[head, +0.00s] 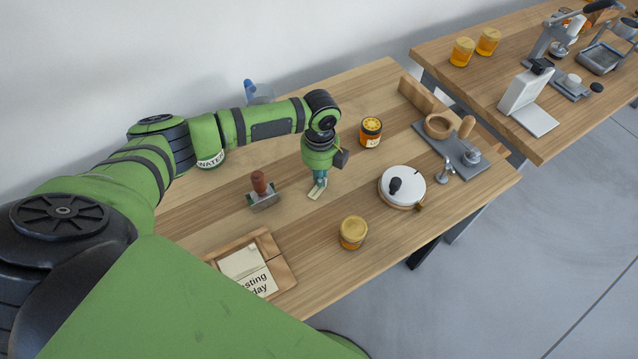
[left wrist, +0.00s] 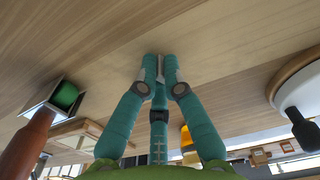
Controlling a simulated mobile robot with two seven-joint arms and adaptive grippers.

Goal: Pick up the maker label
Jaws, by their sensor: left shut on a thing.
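The maker label (head: 315,194) is a small cream piece with faint markings, at the fingertips of my left gripper (head: 319,181) in the head view. It is at or just above the wooden table; I cannot tell whether it still touches the top. In the left wrist view my left gripper (left wrist: 160,70) has its teal fingers brought together, shut on the thin label, which is mostly hidden between the tips. My right gripper is not in view.
A stamp-like tool with a brown handle (head: 259,183) stands left of the gripper. A labelled honey jar (head: 371,132), a white turntable (head: 409,180) and another jar (head: 353,232) stand to the right. A wooden tray (head: 284,273) holds cards in front.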

